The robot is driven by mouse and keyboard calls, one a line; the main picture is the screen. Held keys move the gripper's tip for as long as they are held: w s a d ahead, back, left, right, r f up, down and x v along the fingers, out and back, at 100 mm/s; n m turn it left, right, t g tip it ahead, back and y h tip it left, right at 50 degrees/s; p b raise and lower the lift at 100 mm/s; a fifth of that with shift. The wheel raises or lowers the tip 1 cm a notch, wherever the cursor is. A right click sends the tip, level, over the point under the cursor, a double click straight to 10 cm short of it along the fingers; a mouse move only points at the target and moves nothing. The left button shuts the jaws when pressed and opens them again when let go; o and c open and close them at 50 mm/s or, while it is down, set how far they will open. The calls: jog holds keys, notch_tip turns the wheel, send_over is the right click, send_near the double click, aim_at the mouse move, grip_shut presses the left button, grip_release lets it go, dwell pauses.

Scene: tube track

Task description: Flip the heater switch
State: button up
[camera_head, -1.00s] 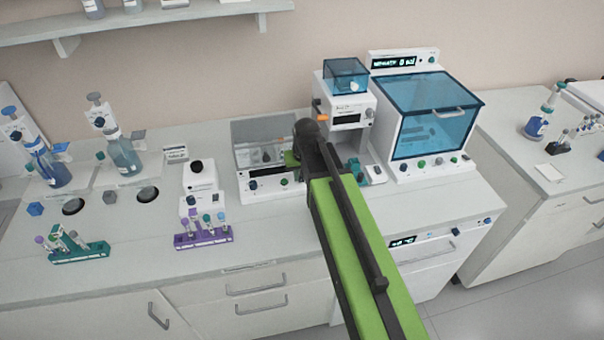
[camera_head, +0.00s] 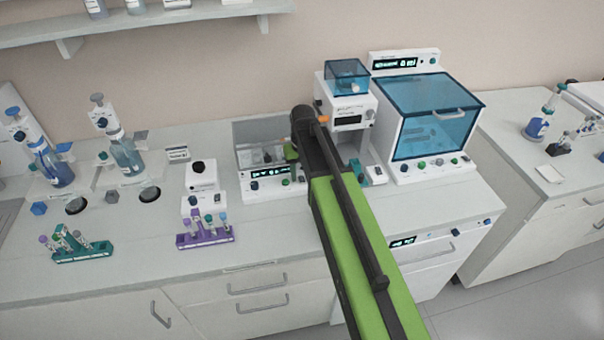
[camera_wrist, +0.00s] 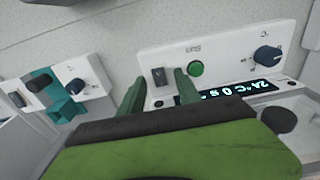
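A small dark rocker switch (camera_wrist: 158,76) sits on the white front panel (camera_wrist: 228,52) of the heater in the wrist view. A green button (camera_wrist: 196,68), a blue knob (camera_wrist: 268,55) and a lit display (camera_wrist: 238,90) share this panel. My gripper (camera_wrist: 158,84) is open and empty, its two green fingers on either side of the switch in the picture. I cannot tell whether a finger touches the panel, or which way the switch is tipped. In the head view the heater (camera_head: 262,182) stands left of my arm, which hides most of my gripper.
A white device with a blue lid (camera_head: 345,105) and a larger blue-windowed cabinet (camera_head: 433,120) stand to the right. A purple tube rack (camera_head: 205,238) and a green tube rack (camera_head: 82,252) stand to the left. The bench front between the purple rack and my arm is clear.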

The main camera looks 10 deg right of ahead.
aim_at(302, 181)
notch_tip(302, 181, up, 18)
jog(key=s+p, duration=0.1)
jog(key=p, duration=1.6)
jog(key=shift+f, duration=0.25)
jog(key=shift+f, duration=0.1)
